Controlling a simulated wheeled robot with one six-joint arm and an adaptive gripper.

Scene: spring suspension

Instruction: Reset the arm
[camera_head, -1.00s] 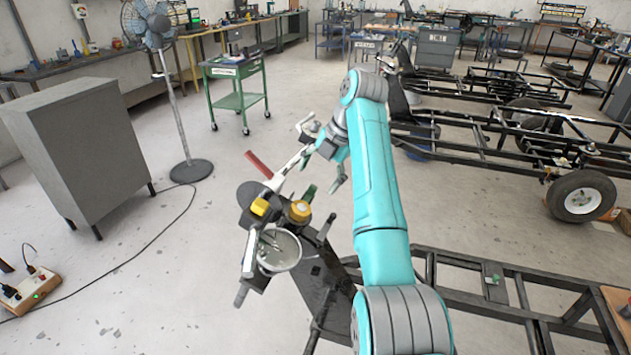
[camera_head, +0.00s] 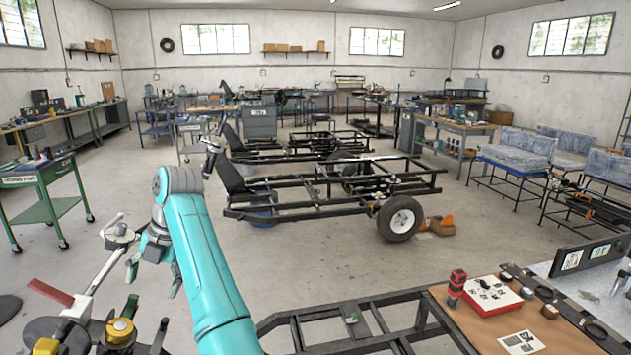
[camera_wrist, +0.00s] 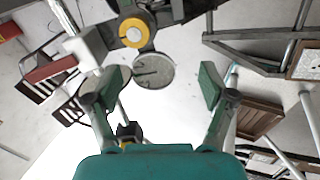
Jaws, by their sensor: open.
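My turquoise arm (camera_head: 208,265) reaches up from the bottom of the head view and bends at its elbow. My gripper (camera_head: 153,279) points downward at the left, with its fingers apart and nothing between them. In the wrist view my gripper (camera_wrist: 155,88) shows two green-padded fingers spread wide. Beyond them is a machine with a yellow round part (camera_wrist: 134,30) and a grey disc (camera_wrist: 153,70). The yellow part also shows in the head view (camera_head: 121,330). My gripper looks apart from this machine, though the exact distance is hard to tell.
A red handle (camera_head: 52,295) and a pale bar (camera_head: 106,270) stand close left of my gripper. A dark frame (camera_head: 370,320) lies right of my arm, beside a wooden-topped bench (camera_head: 455,335). A green cart (camera_head: 45,200) stands left. Open floor (camera_head: 300,265) lies behind.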

